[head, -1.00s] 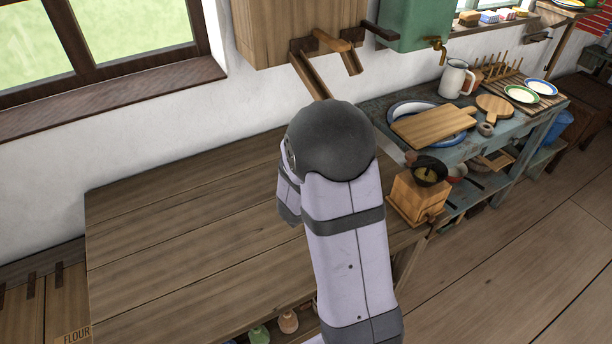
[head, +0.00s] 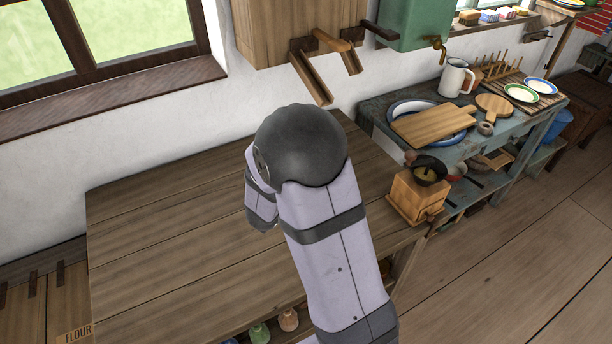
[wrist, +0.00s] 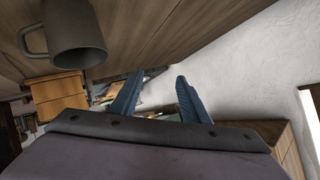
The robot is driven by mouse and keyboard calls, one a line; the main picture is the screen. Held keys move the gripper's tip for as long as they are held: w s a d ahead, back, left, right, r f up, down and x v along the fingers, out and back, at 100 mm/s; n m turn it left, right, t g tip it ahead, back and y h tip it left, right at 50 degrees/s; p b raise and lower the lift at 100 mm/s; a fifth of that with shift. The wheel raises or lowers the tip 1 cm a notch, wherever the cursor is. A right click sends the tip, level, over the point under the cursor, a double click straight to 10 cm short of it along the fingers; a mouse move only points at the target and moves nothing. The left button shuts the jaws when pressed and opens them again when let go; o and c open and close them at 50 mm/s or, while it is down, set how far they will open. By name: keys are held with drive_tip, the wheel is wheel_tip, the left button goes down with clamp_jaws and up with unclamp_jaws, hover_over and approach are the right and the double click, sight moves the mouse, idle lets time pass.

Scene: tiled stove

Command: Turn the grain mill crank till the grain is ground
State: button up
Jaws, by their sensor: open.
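The grain mill (head: 418,196) is a light wooden box at the right end of the table, with a dark bowl (head: 430,170) on top. Something yellowish-brown shows in the bowl; I cannot tell how ground it is. A small brown knob, seemingly the crank's (head: 410,156), stands at the bowl's far left edge. In the wrist view, which is upside down, the wooden box at left looks like the mill (wrist: 57,96). My gripper (wrist: 158,92) is open and empty, its two blue fingers apart, away from the mill. My arm hides it in the head view.
A dark grey mug (wrist: 76,38) stands near my gripper on the wooden table (head: 170,240), hidden in the head view. A wall cabinet (head: 290,30) with wooden chutes hangs above. A blue-green bench (head: 380,113) holds boards and plates. The table's left part is clear.

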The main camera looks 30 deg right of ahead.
drive_tip(key=c, duration=1)
drive_tip(key=shift+d+r, duration=0.1)
drive_tip(key=shift+d, duration=0.05)
clamp_jaws()
drive_tip(key=s+d+r+n+t+p, duration=0.1)
drive_tip(key=s+d+r+n+t, duration=0.2)
drive_tip(key=d+r, duration=0.65)
drive_tip(key=s+d+r+n+t+p, duration=0.15)
drive_tip(key=d+r+n+t, duration=0.3)
drive_tip(key=d, duration=0.95)
drive_tip(key=s+a+f+n+y, duration=0.1)
drive_tip(key=s+n+y, duration=0.1)
drive_tip(key=s, duration=0.7)
drive_tip(key=s+a+f+n+y+p, duration=0.1)
drive_tip(key=s+n+y, duration=0.1)
drive_tip(key=s, duration=0.7)
drive_tip(key=s+a+f+n+y, duration=0.1)
drive_tip(key=s+a+n+y, duration=0.1)
drive_tip(key=s, duration=0.7)
drive_tip(key=shift+f+n+y, duration=0.15)
drive_tip(key=shift+n+y, duration=0.3)
drive_tip(key=shift+y, duration=0.25)
